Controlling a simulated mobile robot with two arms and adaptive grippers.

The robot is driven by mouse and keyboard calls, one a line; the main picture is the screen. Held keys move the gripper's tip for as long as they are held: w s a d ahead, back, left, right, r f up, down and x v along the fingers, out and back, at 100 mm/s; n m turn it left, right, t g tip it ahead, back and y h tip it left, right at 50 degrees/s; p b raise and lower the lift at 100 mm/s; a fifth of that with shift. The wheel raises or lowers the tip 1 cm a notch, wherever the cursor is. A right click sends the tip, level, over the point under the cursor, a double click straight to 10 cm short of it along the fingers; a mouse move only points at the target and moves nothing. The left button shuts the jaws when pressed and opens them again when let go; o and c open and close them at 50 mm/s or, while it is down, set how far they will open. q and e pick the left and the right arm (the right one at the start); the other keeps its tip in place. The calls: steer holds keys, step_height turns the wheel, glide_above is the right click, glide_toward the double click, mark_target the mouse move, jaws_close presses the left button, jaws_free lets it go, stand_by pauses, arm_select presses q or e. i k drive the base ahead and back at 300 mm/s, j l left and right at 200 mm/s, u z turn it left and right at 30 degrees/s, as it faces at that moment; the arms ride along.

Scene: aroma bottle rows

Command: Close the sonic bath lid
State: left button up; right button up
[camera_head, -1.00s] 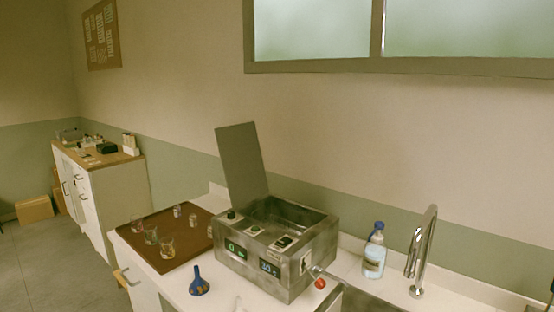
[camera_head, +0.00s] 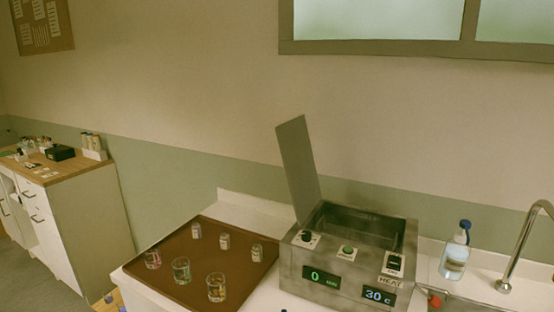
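Neither of my grippers is in view.
A brown tray (camera_head: 238,284) with several small glasses and jars lies left of the bath. A blue-capped bottle (camera_head: 455,256) and a curved tap (camera_head: 522,245) by the sink stand to the right. A side cabinet (camera_head: 85,218) stands far left.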

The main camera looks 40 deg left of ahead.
mark_target(293, 138)
steer(key=k+j, duration=0.1)
steer(key=j, duration=0.35)
steer(key=k+j, duration=0.1)
steer(key=j, duration=0.3)
steer(key=k+j, duration=0.1)
steer(key=j, duration=0.35)
steer(key=k+j, duration=0.1)
steer(key=j, duration=0.3)
steer(key=k+j, duration=0.15)
steer(key=j, duration=0.3)
steer(key=k+j, duration=0.1)
steer(key=j, duration=0.3)
steer(key=i+j+z, duration=0.05)
